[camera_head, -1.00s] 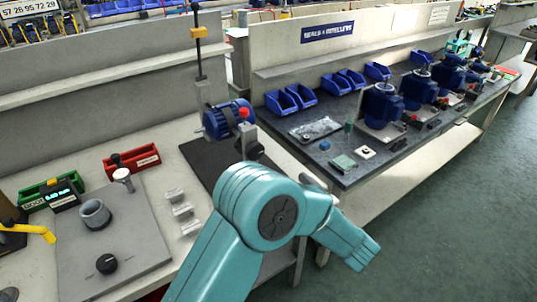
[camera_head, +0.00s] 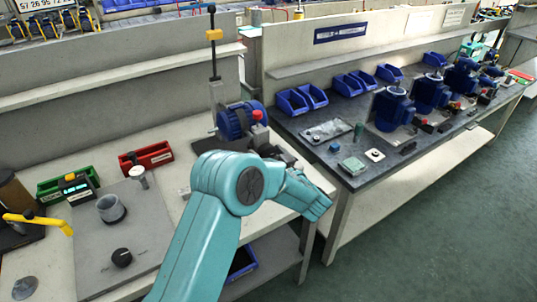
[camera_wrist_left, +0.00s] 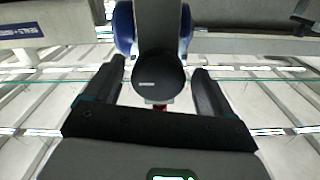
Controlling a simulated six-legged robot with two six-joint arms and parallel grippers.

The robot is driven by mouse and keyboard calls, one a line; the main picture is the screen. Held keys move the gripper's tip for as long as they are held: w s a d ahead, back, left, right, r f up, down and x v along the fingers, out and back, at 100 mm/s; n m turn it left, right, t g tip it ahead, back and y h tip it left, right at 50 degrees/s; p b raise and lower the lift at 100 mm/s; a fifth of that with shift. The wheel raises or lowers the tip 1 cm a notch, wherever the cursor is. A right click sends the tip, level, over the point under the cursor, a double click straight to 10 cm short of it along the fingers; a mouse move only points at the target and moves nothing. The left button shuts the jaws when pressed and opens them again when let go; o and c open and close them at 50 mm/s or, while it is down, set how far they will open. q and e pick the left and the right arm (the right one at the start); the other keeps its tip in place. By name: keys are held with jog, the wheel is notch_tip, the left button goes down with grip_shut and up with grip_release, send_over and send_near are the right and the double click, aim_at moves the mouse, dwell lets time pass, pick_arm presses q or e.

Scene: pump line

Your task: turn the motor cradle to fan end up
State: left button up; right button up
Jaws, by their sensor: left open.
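The motor cradle (camera_head: 219,131) stands at the right end of the near bench and holds a blue finned motor (camera_head: 235,120) lying on its side. A red knob (camera_head: 258,116) shows at its right. My left arm reaches to it from the front, and its teal links hide the lower front of the cradle. In the left wrist view, my left gripper (camera_wrist_left: 158,70) is open. Its two dark fingers stand either side of a dark round end (camera_wrist_left: 160,82) of a grey bar, with blue motor parts behind. I cannot tell whether they touch it. My right gripper is out of view.
A grey plate with a cup (camera_head: 110,208) and a black knob (camera_head: 122,257) lies on the bench at left, near red (camera_head: 146,158) and green (camera_head: 54,190) bins. The dark bench (camera_head: 345,125) at right carries blue bins and more motors.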

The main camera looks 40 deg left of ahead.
pick_arm(q)
jog(key=shift+w, duration=0.1)
jog(key=c, duration=1.5)
jog(key=n+b, duration=0.2)
jog(key=b, duration=0.1)
jog(key=shift+f, duration=0.3)
jog(key=shift+r+n+b, duration=0.2)
jog(key=shift+n+b, duration=0.2)
jog(key=shift+n, duration=0.1)
jog(key=o, duration=1.5)
